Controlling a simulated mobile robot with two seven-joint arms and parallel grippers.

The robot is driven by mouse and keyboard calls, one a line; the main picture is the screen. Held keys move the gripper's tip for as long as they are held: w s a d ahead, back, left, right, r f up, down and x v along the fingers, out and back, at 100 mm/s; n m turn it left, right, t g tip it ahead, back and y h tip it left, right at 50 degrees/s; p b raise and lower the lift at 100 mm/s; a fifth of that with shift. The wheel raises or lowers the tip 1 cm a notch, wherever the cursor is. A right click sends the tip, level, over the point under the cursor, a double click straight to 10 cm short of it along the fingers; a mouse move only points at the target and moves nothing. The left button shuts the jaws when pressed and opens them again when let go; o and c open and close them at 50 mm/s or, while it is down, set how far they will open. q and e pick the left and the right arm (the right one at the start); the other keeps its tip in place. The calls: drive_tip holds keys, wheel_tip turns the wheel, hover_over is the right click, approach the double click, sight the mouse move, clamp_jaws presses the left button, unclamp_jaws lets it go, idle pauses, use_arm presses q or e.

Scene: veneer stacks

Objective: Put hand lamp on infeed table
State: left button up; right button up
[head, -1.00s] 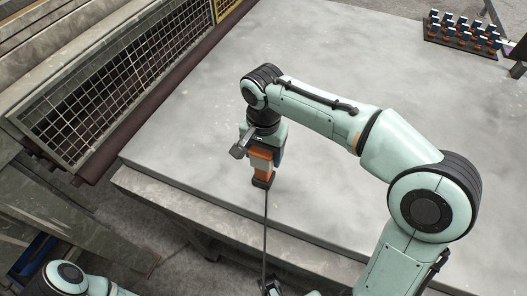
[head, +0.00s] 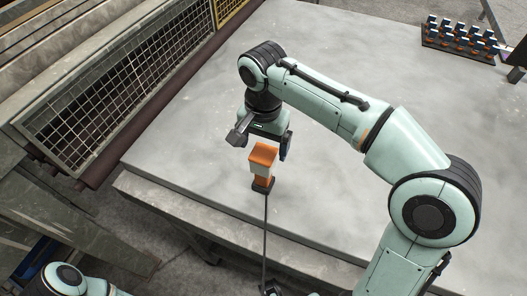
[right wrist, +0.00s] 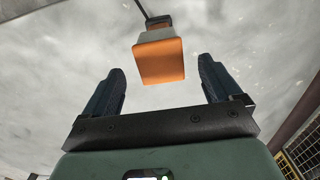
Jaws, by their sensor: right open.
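The hand lamp (head: 262,163) has an orange top, a pale middle and a dark foot. It stands upright on the grey infeed table (head: 330,50), near the table's front edge, with a dark cable running down over that edge. My right gripper (head: 265,148) is open just above and behind the lamp.
A rack with several small blue, white and orange pieces (head: 462,38) sits at the table's far right corner. A mesh guard (head: 110,95) and a dark roller run along the left side. The middle of the tabletop is clear.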

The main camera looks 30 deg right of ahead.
wheel_tip(320, 180, up, 6)
drive_tip(key=shift+f+p, duration=0.1)
drive_tip(key=shift+p, duration=0.55)
